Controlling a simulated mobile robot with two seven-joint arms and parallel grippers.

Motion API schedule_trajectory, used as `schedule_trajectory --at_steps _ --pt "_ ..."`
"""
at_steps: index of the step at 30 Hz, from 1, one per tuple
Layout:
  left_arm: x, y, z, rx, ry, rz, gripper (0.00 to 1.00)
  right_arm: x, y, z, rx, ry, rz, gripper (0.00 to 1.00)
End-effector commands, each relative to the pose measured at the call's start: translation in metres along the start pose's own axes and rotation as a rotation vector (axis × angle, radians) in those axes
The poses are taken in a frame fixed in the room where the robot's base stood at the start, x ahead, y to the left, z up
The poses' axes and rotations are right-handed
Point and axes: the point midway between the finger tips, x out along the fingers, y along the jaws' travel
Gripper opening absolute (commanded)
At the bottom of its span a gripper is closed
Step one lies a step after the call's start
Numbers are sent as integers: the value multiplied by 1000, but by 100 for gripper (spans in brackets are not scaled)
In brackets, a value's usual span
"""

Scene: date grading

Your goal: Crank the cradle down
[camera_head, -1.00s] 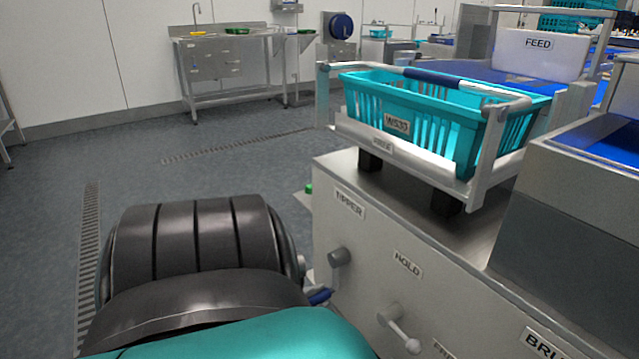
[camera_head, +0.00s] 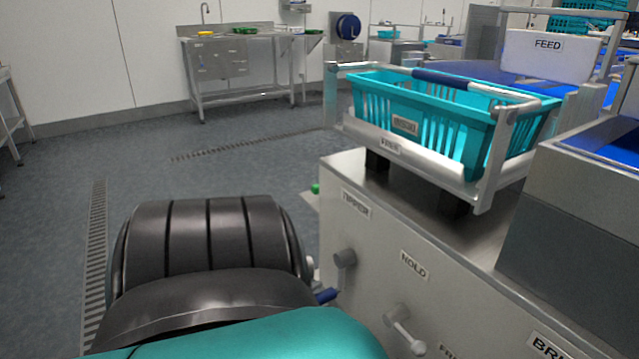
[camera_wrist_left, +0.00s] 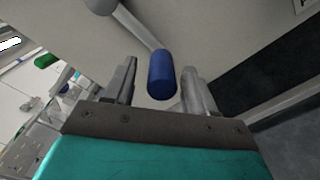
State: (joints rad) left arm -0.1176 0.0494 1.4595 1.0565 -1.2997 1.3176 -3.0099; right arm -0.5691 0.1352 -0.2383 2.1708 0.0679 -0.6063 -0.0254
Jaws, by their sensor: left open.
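The cradle (camera_head: 487,187) is a pale metal frame on top of the steel machine, with a blue-sleeved bar across its top. My arm hides the gripper in the head view. My right gripper is not seen.
A second lever (camera_head: 403,332) is under the HOLD label, right of the crank. The steel machine (camera_head: 370,240) fills the right side. A FEED panel (camera_head: 548,55) stands behind the crate. Open grey floor (camera_head: 240,175) lies left, with a sink bench (camera_head: 215,75) at the back.

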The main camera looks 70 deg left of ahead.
Motion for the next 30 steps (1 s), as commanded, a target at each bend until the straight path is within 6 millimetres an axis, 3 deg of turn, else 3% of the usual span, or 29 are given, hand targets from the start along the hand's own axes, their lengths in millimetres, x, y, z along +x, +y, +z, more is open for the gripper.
schedule_trajectory --at_steps 9,15,21,30 --pt "-71 1 -1 1 4 0 56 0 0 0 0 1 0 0" --pt "-102 1 -1 1 2 1 56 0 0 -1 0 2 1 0" --pt "-114 1 0 1 0 0 56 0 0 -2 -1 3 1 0" --pt "-115 1 0 1 0 0 56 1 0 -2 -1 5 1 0"
